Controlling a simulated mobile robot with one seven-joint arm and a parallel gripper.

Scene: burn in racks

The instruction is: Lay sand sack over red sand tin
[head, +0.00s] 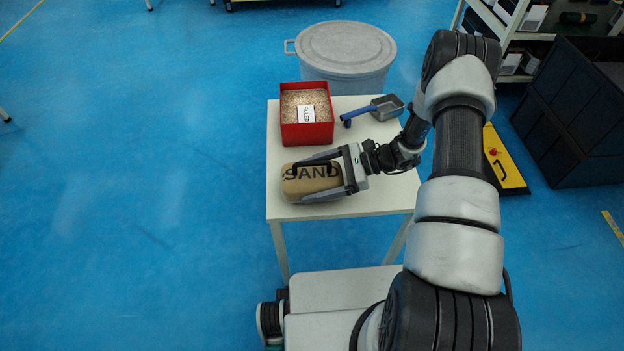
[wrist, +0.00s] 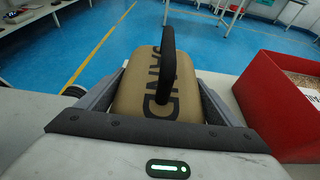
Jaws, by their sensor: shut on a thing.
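The tan sand sack (head: 305,186) has "SAND" in black letters and a black handle. It lies at the near left of the small white table in the head view. My gripper (head: 322,180) is shut on the sack, with one finger along each side. The wrist view shows the sack (wrist: 150,92) between the fingers, the handle rising over it. The red sand tin (head: 306,132) stands just behind the sack, open at the top, filled with sand. A white card marked "FAILED" sits in the sand. The tin (wrist: 285,105) is at the right in the wrist view.
A blue-handled scoop (head: 374,109) lies on the table (head: 385,190) right of the tin. A grey lidded bin (head: 346,55) stands behind the table. Dark crates (head: 570,120) and a yellow panel (head: 503,160) are at the right. Floor at left is clear.

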